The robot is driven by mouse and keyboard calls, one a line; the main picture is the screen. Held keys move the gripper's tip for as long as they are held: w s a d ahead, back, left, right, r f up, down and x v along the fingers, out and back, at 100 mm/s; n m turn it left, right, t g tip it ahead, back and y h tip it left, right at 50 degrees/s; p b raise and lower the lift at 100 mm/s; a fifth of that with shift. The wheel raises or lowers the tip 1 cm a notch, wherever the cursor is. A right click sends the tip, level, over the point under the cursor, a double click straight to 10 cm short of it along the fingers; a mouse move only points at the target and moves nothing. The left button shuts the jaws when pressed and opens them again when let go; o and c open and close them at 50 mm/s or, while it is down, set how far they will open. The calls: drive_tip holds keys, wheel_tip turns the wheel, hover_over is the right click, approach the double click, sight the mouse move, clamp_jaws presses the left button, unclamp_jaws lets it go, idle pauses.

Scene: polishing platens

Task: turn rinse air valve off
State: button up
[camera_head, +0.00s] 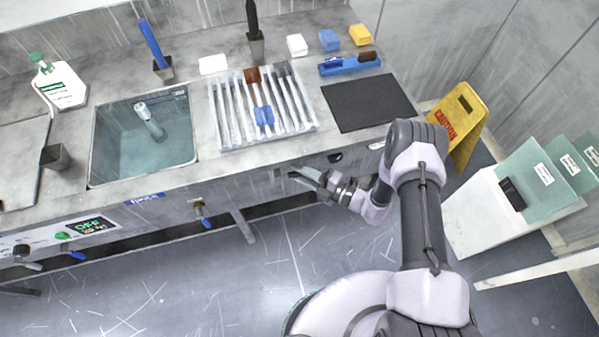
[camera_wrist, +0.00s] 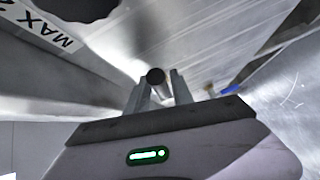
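My gripper (camera_head: 303,178) is low in front of the bench, near its front panel, right of the blue-handled valve (camera_head: 203,215). In the wrist view its two fingers (camera_wrist: 160,90) stand apart. A dark round end of a rod-like part (camera_wrist: 155,76) shows between them; I cannot tell what it belongs to or whether the fingers touch it. The blue handle (camera_wrist: 229,89) appears farther off. A second blue-handled valve (camera_head: 75,254) and a grey-handled one (camera_head: 28,265) sit at the far left. No readable label marks the rinse air valve.
The bench carries a sink (camera_head: 95,165), a rack of slats (camera_head: 222,125), a black mat (camera_head: 368,103) and a spray bottle (camera_head: 60,85). A green display (camera_head: 92,226) is on the front panel. A yellow caution sign (camera_head: 460,120) and a white stand (camera_head: 480,215) are right. Floor is clear in front.

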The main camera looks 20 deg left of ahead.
clamp_jaws()
idle(1.2)
